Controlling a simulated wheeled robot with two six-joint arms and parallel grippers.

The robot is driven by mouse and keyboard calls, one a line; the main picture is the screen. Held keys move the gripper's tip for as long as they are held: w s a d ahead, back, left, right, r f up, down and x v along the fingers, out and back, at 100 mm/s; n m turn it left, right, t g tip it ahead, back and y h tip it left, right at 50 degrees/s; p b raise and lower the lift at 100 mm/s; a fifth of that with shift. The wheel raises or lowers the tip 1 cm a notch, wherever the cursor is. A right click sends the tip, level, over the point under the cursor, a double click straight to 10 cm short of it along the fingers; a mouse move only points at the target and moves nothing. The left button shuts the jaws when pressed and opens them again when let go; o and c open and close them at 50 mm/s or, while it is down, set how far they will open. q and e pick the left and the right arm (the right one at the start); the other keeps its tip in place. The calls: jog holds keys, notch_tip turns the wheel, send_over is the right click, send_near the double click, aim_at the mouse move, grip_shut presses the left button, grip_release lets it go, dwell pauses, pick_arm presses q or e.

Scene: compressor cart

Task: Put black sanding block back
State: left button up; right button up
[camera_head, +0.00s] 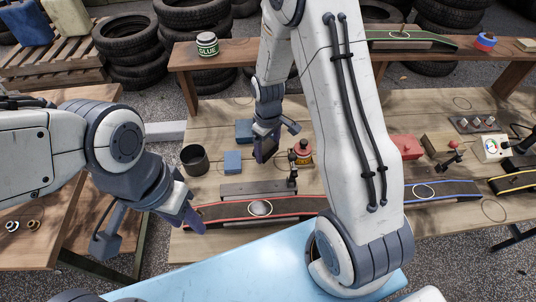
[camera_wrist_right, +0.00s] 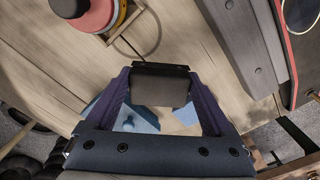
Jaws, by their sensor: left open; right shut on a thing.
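The black sanding block (camera_wrist_right: 160,88) is between the purple fingers of my right gripper (camera_wrist_right: 160,95) in the right wrist view. It looks like a dark block with a blacker top edge. In the head view my right gripper (camera_head: 265,150) hangs over the workbench, just right of two blue blocks, and its fingers mostly hide what it holds. My left gripper (camera_head: 188,212) is open and empty at the bench's front left, near the end of the red-edged dark strip.
Near the right gripper are a black cup (camera_head: 195,160), a blue block (camera_head: 232,161) and a red-topped device (camera_head: 301,150). A grey bar (camera_head: 258,188) and the red-edged strip (camera_head: 230,210) lie in front. A raised shelf (camera_head: 220,61) holds a glue can (camera_head: 207,44).

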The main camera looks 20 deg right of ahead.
aim_at(268, 163)
jog(key=shift+a+f, duration=0.1)
jog(key=shift+f, duration=2)
jog(key=o, duration=0.9)
jog(key=shift+f, duration=0.1)
notch_tip(268, 163, up, 12)
jog(key=shift+f, duration=0.2)
jog(key=shift+a+r, duration=0.15)
jog(key=shift+r, duration=0.15)
jog(key=s+a+r, duration=0.8)
jog(key=s+a, duration=0.2)
jog(key=a, duration=0.1)
jog(key=shift+n+y, duration=0.5)
jog(key=shift+n, duration=0.2)
jog(key=s+a+r, duration=0.1)
jog(key=s, duration=0.3)
jog(key=s+a, duration=0.1)
jog(key=s, duration=0.3)
jog(key=s+a+r, duration=0.1)
jog(key=s, duration=0.4)
jog(key=shift+r, duration=0.35)
